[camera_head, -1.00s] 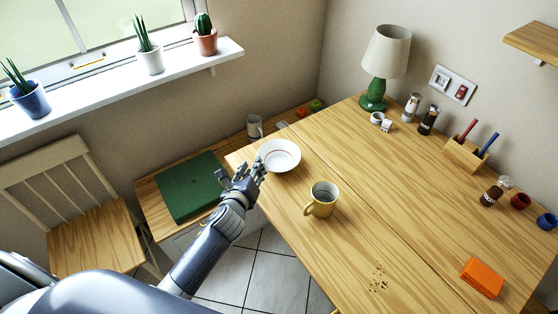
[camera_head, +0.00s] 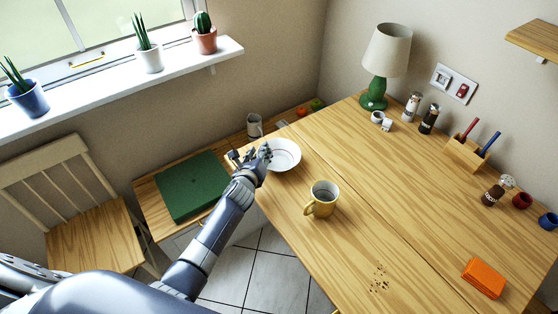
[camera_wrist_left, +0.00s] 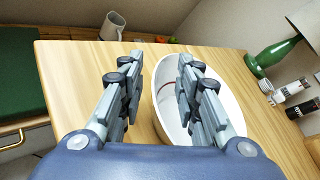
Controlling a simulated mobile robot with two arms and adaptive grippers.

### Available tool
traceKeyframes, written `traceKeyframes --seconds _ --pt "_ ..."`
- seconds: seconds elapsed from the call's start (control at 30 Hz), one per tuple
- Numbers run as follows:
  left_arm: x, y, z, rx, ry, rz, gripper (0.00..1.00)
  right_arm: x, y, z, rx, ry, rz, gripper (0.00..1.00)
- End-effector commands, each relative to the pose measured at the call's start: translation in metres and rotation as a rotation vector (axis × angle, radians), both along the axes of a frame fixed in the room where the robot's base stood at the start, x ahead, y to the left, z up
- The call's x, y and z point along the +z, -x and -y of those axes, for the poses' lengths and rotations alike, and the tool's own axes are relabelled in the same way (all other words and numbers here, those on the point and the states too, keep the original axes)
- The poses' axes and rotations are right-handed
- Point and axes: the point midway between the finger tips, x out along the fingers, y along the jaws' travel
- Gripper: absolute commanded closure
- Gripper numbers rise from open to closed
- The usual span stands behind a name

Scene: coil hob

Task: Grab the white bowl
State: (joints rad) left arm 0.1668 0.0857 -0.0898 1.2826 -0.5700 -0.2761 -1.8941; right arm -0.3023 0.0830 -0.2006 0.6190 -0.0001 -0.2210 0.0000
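The white bowl (camera_head: 285,155) sits upright near the left corner of the wooden table, with a thin reddish line inside it. My left gripper (camera_head: 250,153) is at the bowl's left rim in the head view and covers part of that rim. In the left wrist view the gripper (camera_wrist_left: 155,85) is open, with a gap between its two fingers. The right finger reaches over the inside of the bowl (camera_wrist_left: 230,105) and the left finger is outside it, so the bowl's near rim lies between them. My right gripper is not in view.
A yellow mug (camera_head: 322,198) stands close to the bowl on the wooden table (camera_head: 400,190). A green lamp (camera_head: 385,60) and shakers (camera_head: 428,120) stand at the back. A green box (camera_head: 187,185) and a white mug (camera_head: 254,126) are on the lower bench beyond the table edge.

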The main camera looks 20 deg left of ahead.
Motion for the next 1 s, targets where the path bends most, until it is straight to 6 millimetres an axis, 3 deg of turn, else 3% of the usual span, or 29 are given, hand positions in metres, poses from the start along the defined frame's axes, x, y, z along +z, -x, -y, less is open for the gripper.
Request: traceKeyframes --seconds 0.17,0.3,0.33,0.8,1.0 --pt "0.000 0.000 0.000 0.000 0.000 0.000 0.69 0.000 -0.001 0.000 -0.001 0.000 0.001 0.60" --pt "0.000 0.000 0.000 0.001 0.000 -0.001 0.98 0.000 -0.001 0.000 -0.001 -0.001 0.002 0.60" --pt "0.000 0.000 0.000 0.001 0.000 -0.001 1.00 0.000 -0.001 0.000 -0.001 -0.001 0.002 0.60" --pt "0.003 0.000 0.000 0.000 0.000 0.002 1.00 0.001 -0.003 -0.005 -0.003 -0.007 0.006 0.60" --pt "0.033 0.000 -0.001 -0.002 -0.004 0.006 1.00 0.010 -0.003 -0.005 -0.003 -0.007 0.006 0.60"
